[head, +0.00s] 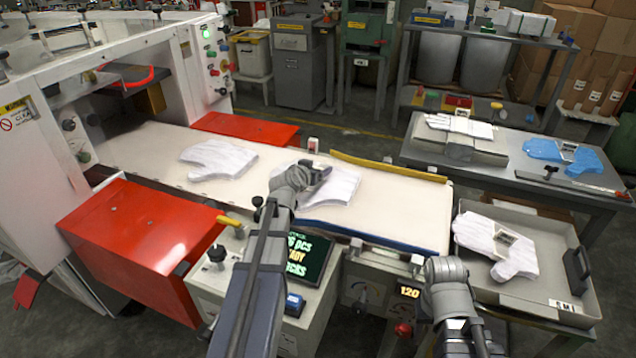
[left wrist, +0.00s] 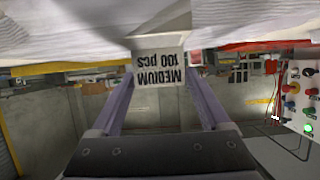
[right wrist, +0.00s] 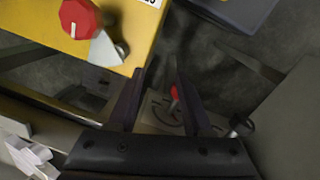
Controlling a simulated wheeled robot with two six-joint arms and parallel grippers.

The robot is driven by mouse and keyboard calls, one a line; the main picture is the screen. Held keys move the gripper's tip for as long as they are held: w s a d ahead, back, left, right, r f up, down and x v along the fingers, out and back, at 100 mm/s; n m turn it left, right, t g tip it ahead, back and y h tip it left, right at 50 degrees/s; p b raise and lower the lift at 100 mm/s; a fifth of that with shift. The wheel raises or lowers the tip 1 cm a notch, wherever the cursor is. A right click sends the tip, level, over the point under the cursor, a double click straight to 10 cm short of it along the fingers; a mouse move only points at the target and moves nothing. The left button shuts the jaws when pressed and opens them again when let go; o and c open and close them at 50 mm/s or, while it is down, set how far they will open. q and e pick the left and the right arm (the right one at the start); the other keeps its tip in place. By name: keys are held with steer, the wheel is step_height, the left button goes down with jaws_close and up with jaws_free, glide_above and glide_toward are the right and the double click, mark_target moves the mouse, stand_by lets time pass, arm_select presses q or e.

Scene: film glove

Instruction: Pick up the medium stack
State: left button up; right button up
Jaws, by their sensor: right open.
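A white glove stack (head: 337,187) lies on the pale conveyor belt, partly hidden by my left arm. In the left wrist view, a tag reading MEDIUM 100 pcs (left wrist: 158,75) appears upside down under white gloves (left wrist: 70,35). My left gripper (left wrist: 160,78) has a finger on each side of this tag; whether they press on it is unclear. In the head view its fingers are hidden behind the arm at the stack. My right gripper (right wrist: 158,85) is open and empty, its fingers apart; in the head view its arm is at the lower right.
Another white glove stack (head: 218,158) lies further left on the belt. A grey tray (head: 560,300) at right holds a tagged glove stack (head: 495,245). Blue gloves (head: 565,155) and a white stack (head: 460,127) are on the grey table. Control boxes stand before the belt.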

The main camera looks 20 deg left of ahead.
arm_select(q)
jaws_close()
stand_by(0.4)
steer(key=shift+r, duration=0.1)
